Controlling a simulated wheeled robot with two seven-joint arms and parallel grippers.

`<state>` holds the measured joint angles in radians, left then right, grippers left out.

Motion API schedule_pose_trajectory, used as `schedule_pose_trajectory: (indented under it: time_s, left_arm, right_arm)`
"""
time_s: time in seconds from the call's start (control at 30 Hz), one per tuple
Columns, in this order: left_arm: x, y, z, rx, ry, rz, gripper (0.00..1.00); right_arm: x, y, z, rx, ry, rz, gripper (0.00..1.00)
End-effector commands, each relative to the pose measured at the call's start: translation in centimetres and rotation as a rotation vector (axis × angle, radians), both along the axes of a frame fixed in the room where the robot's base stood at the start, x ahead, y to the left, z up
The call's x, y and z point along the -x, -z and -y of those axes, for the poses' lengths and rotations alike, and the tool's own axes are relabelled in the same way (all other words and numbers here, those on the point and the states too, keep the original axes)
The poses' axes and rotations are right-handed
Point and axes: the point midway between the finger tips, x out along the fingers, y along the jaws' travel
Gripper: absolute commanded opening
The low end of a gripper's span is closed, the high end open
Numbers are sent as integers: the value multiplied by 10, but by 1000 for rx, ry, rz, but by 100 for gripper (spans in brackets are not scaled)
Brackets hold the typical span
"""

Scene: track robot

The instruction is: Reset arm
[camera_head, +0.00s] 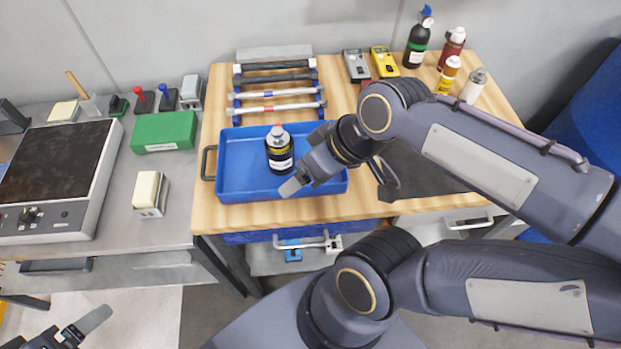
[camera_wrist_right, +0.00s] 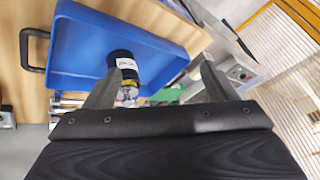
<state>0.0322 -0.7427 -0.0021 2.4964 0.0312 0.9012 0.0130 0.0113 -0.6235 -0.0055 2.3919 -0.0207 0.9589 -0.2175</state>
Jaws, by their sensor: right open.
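My right arm reaches in from the right in the head view. Its gripper (camera_head: 334,184) is over the right part of the blue tray (camera_head: 235,180), open and empty. In the right wrist view its two fingers (camera_wrist_right: 160,84) are spread wide. A dark bottle (camera_head: 280,155) with a white label and pale cap stands upright in the tray, left of the gripper. The bottle also shows beyond the left finger in the right wrist view (camera_wrist_right: 124,62). My left gripper (camera_head: 82,329) is partly visible at the bottom left; only one finger shows clearly, away from the tables.
A rack of bars (camera_head: 278,93) stands behind the tray, with several bottles (camera_head: 417,45) at the back right. A hotplate (camera_head: 50,170), green box (camera_head: 165,131) and small tools sit on the left grey bench. A drawer with a handle is below the wooden top.

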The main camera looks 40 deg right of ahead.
Motion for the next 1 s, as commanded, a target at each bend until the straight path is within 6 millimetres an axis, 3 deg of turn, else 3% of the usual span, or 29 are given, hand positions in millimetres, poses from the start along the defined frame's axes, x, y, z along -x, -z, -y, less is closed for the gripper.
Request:
schedule_pose_trajectory:
  time_s: [0.1,0.2,1.0]
  left_arm:
    - [0,0,0,0,0,0,84]
    - [0,0,0,0,0,0,84]
    - [0,0,0,0,0,0,84]
  right_arm:
    - [14,9,-8,-108,183,-4,80]
    - [17,12,-10,-146,245,-8,80]
    - [17,12,-10,-149,248,-11,80]
